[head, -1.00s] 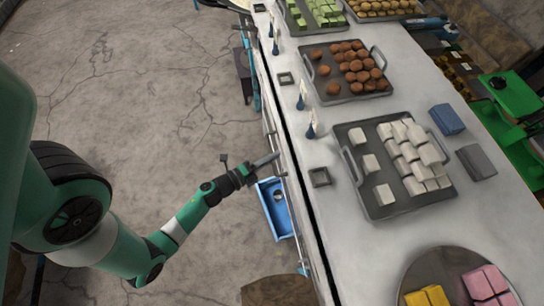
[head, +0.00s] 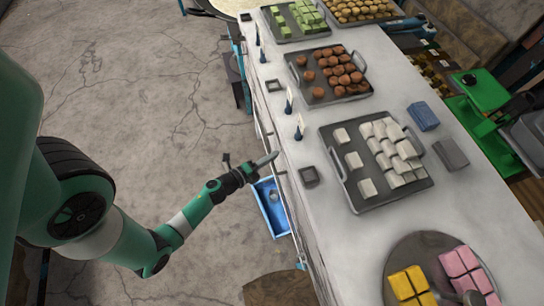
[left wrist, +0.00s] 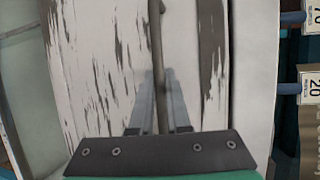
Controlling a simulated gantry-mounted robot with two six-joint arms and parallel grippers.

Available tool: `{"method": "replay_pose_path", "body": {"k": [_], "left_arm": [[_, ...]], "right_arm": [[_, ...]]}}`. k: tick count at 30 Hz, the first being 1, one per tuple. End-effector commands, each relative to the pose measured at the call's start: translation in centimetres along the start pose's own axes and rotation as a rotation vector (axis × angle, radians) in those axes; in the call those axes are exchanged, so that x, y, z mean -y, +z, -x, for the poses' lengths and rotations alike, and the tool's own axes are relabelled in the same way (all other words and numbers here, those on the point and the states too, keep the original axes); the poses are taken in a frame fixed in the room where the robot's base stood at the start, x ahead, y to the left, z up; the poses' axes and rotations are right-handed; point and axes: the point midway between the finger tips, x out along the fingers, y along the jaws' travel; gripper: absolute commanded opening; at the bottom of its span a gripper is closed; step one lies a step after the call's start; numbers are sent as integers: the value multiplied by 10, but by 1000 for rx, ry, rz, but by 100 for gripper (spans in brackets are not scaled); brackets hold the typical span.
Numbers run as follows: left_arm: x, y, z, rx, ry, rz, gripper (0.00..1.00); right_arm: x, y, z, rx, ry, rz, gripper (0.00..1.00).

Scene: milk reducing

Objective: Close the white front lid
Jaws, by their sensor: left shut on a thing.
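The white front lid (left wrist: 95,60) fills much of the left wrist view, with worn, peeling white paint. A thin dark handle bar (left wrist: 155,40) runs upright in front of it. My left gripper (left wrist: 160,85) has its two fingers on either side of this bar and is shut on it. In the head view, my left gripper (head: 266,160) is at the counter's front side, beside the white counter top. The lid is seen there only as a narrow, steep strip. No dark gap shows along the counter's front edge. My right gripper is not in view.
The counter top (head: 310,215) carries trays of sweets, including a tray of white blocks (head: 345,190) and one of brown balls (head: 312,103). A blue bin (head: 272,208) stands on the floor below the gripper. The cracked floor (head: 130,90) at the left is open.

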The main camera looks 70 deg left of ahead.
Motion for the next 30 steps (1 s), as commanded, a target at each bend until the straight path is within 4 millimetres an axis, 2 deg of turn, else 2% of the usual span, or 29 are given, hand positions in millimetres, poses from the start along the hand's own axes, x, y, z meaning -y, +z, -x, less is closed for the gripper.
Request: {"method": "replay_pose_path", "body": {"k": [3, 4, 6, 13, 16, 20, 24, 30], "left_arm": [[1, -1, -1, -4, -4, -1, 0], [1, -1, -1, -4, -5, -2, 20], [1, -1, -1, -4, -5, -2, 27], [1, -1, 0, -4, -5, -1, 27], [1, 0, 8, -1, -2, 0, 27], [2, 0, 33, 1, 0, 2, 27], [2, 2, 66, 8, 1, 2, 27], [0, 3, 94, 8, -2, 0, 27]], "right_arm": [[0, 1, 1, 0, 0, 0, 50], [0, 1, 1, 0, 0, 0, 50], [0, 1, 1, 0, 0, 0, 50], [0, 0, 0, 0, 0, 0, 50], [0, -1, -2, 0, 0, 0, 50], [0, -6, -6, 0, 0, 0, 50], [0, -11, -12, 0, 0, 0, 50], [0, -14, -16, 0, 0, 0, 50]]}}
